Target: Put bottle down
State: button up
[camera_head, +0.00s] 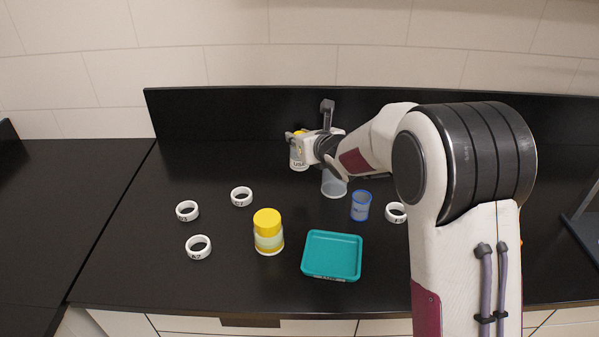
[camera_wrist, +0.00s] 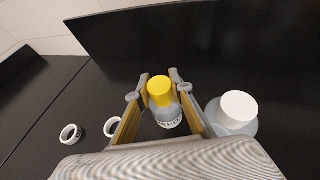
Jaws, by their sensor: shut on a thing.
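A bottle with a yellow cap (camera_wrist: 161,92) is between the two fingers of my gripper (camera_wrist: 155,98) in the wrist view. My gripper (camera_head: 303,146) is shut on it. In the head view the bottle (camera_head: 298,161) shows at the back of the counter, partly covered by the gripper, with dark lettering low on its body. It looks upright. I cannot tell whether its base touches the counter. A second yellow-capped bottle (camera_head: 268,232) stands upright at the front, apart from my gripper.
White labelled rings (camera_head: 198,247) lie at left, and another (camera_head: 396,212) at right. A teal tray (camera_head: 331,256) and a blue cup (camera_head: 361,206) are in front. A translucent container (camera_head: 334,184) stands near my gripper; a white-topped one (camera_wrist: 239,108) shows in the wrist view. A black backsplash (camera_head: 230,113) rises behind.

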aim_at(304, 166)
jog(key=shift+f, duration=2.45)
jog(key=shift+f, duration=1.85)
jog(key=shift+f, duration=0.1)
jog(key=o, duration=1)
jog(key=shift+o, duration=0.2)
jog(key=shift+s+d+r, duration=0.25)
jog(key=shift+s+r, duration=0.1)
jog(key=shift+s, duration=0.15)
jog(key=v, duration=1)
jog(key=shift+s+r, duration=0.2)
jog(key=shift+s, duration=0.1)
